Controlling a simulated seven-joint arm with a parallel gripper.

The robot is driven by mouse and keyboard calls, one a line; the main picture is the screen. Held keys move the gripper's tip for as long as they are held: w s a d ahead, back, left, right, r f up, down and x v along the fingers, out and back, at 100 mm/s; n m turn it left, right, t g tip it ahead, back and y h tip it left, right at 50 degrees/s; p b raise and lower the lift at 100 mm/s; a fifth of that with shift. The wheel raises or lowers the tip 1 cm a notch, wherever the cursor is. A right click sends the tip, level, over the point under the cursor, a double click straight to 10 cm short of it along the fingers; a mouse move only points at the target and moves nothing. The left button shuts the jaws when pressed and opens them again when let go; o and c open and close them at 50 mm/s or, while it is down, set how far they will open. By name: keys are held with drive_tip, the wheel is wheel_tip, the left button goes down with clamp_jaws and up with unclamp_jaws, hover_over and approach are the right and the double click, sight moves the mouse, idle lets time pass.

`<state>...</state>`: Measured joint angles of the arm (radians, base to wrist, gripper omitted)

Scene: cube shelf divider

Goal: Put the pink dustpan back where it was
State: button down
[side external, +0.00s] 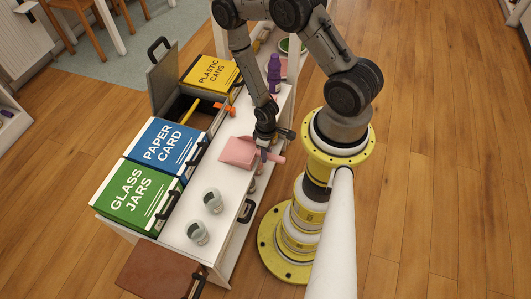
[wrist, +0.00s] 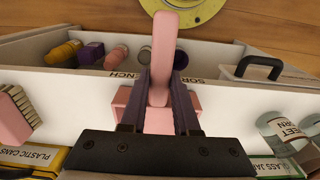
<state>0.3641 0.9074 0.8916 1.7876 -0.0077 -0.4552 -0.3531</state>
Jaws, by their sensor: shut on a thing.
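The pink dustpan (side external: 238,152) is over the white top of the bench (side external: 232,190), its flat pan toward the blue bin and its handle toward my base. My gripper (side external: 264,143) is shut on its handle. In the wrist view the pink handle (wrist: 160,60) stands between the two dark fingers of my gripper (wrist: 162,85), and part of the pink pan (wrist: 128,98) shows behind them. I cannot tell whether the pan touches the bench top.
Two grey-green cups (side external: 213,201) stand on the near bench top, and a purple bottle (side external: 274,72) farther back. Green (side external: 138,196), blue (side external: 165,146) and yellow (side external: 212,74) lidded bins line the left. A dark bin lid (side external: 163,80) stands raised. A pink brush (wrist: 15,118) lies left in the wrist view.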

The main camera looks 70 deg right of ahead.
drive_tip(key=shift+f, duration=0.15)
drive_tip(key=c, duration=0.7)
unclamp_jaws()
drive_tip(key=shift+o, duration=0.2)
wheel_tip(320, 180, up, 12)
wheel_tip(320, 180, up, 9)
drive_tip(key=t, duration=0.1)
hover_over(251, 154)
wheel_tip(251, 154, up, 14)
drive_tip(key=w+a+t, duration=0.2)
drive_tip(key=a, duration=0.1)
drive_tip(key=s+a+r+t, duration=0.1)
drive_tip(key=s+a+r, duration=0.1)
drive_tip(key=s+r, duration=0.4)
drive_tip(key=s+a+r+t, duration=0.1)
drive_tip(key=s+a+r, duration=0.2)
drive_tip(key=s+r, duration=0.3)
wheel_tip(251, 154, up, 6)
drive_tip(key=shift+s+f, duration=0.15)
drive_tip(key=shift+f, duration=0.1)
